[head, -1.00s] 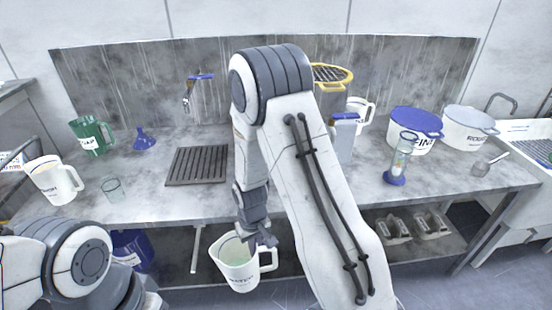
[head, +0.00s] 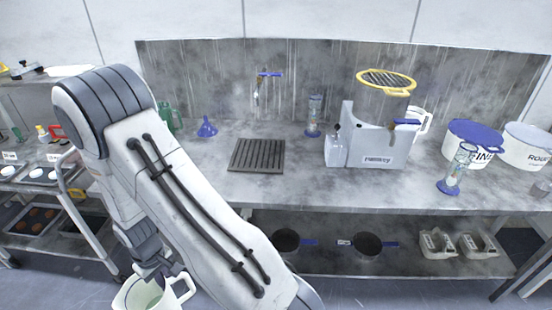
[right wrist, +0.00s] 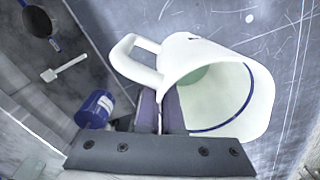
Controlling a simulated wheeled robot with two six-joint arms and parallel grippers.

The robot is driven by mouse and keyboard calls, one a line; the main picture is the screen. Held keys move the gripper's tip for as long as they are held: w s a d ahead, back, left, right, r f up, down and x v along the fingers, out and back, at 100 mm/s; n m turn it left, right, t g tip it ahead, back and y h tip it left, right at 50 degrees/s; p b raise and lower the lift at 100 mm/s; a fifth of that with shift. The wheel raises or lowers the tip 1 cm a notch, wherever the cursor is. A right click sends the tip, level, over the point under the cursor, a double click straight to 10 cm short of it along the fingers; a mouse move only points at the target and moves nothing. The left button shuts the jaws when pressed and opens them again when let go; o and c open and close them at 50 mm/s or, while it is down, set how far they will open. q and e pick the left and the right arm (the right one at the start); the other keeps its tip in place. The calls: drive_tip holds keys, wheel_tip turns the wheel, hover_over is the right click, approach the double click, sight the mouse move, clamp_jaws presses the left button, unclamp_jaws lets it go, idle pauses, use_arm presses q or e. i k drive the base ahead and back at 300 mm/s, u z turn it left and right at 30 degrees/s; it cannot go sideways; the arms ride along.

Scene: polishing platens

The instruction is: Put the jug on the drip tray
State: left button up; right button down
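The white jug (head: 182,288) hangs low at the bottom left of the head view, in front of the bench and below its top. My right gripper (head: 160,272) is shut on it at its upper edge. In the right wrist view the fingers (right wrist: 160,112) meet the jug (right wrist: 190,55) beside its handle; the jug looks empty. The dark slatted drip tray (head: 257,155) lies on the bench below the wall tap, with nothing on it. It is up and to the right of the jug in the head view. My left gripper is out of view.
A blue funnel (head: 207,128) and a green jug (head: 171,118) stand left of the tray. A clear cylinder (head: 314,118) and a grey machine (head: 375,140) stand to its right. The bench front edge (head: 350,208) lies between jug and tray. A shelf trolley (head: 85,205) stands at the left.

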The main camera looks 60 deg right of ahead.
sight(258, 157)
drive_tip(key=u, duration=0.5)
drive_tip(key=i, duration=0.9)
drive_tip(key=z, duration=2.6)
